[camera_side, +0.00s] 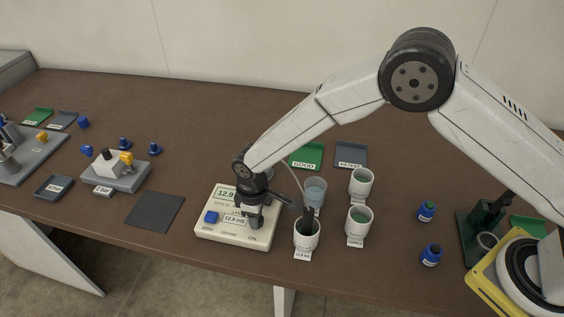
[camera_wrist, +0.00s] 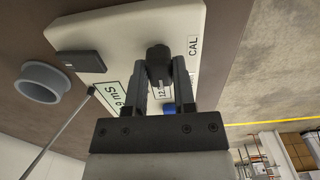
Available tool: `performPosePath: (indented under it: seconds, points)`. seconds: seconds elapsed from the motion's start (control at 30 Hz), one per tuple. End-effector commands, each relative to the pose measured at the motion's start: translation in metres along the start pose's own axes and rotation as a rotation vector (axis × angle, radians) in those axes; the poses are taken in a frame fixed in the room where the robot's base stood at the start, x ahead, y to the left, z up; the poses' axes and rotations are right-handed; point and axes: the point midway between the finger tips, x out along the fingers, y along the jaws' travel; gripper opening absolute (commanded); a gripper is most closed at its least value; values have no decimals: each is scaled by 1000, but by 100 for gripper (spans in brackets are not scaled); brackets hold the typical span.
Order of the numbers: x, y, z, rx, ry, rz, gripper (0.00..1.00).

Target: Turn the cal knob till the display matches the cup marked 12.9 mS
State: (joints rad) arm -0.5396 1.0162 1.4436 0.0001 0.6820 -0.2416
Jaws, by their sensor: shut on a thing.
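The cream meter (camera_side: 234,235) lies near the table's front edge. Its display (camera_side: 225,194) reads 12.9 in the side view; the wrist view shows only part of the display (camera_wrist: 112,92), ending in "9 mS". My gripper (camera_side: 256,215) points down at the meter's right side. In the wrist view my gripper (camera_wrist: 163,76) is shut on the dark cal knob (camera_wrist: 158,56), beside the CAL label (camera_wrist: 192,46). A white cup (camera_side: 306,240) right of the meter holds a dark probe (camera_side: 307,221); its label is too small to read surely. A tag on the meter reads 12.9 mS.
A blue knob (camera_side: 211,217) is on the meter's left. Blue-capped bottles (camera_side: 427,211) are farther right.

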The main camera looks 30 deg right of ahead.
Motion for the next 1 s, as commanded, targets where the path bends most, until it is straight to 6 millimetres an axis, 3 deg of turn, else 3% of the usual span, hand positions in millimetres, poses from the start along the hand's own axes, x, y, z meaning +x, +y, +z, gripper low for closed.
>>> performPosePath:
  seconds: [0.07, 0.1, 0.2, 0.67, 1.0]
  points:
    - [0, 0, 0, -1, 2, 1, 0]
    - [0, 0, 0, -1, 2, 1, 35]
    - [0, 0, 0, -1, 2, 0, 67]
    - [-4, 0, 0, -2, 1, 0, 68]
    - [-36, 0, 0, -2, 2, 1, 68]
